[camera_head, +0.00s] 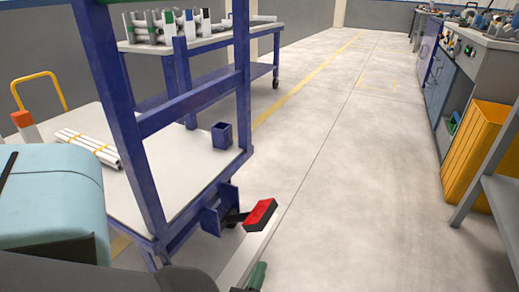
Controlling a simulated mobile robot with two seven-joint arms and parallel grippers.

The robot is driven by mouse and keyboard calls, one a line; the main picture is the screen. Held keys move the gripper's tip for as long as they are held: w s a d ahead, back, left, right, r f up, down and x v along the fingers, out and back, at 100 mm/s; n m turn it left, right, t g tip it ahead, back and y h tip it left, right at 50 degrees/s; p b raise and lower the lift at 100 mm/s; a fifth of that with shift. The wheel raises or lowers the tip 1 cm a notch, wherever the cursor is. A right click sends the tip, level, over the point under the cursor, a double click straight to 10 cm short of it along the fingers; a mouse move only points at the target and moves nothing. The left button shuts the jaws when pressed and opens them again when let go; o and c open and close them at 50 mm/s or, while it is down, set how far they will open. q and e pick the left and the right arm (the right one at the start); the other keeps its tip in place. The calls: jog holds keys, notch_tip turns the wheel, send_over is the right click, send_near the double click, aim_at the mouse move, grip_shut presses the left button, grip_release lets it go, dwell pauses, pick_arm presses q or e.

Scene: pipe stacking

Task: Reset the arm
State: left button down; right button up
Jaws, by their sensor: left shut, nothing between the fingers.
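My left gripper (190,281) is at the bottom edge of the picture, at the end of my dark grey arm. It is shut and empty, in front of the lower part of the blue-framed cart; its fingertips are hard to make out. My right gripper is not in view. A bundle of white pipes (88,147) with yellow bands lies on the cart's pale shelf (180,160), well away from my left gripper.
A blue upright (118,115) rises close by on the left. A light blue block (50,200) fills the left edge. A second table (205,42) holds pipe parts. An orange crate (480,150) stands by the right bench. The middle floor (350,170) is clear.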

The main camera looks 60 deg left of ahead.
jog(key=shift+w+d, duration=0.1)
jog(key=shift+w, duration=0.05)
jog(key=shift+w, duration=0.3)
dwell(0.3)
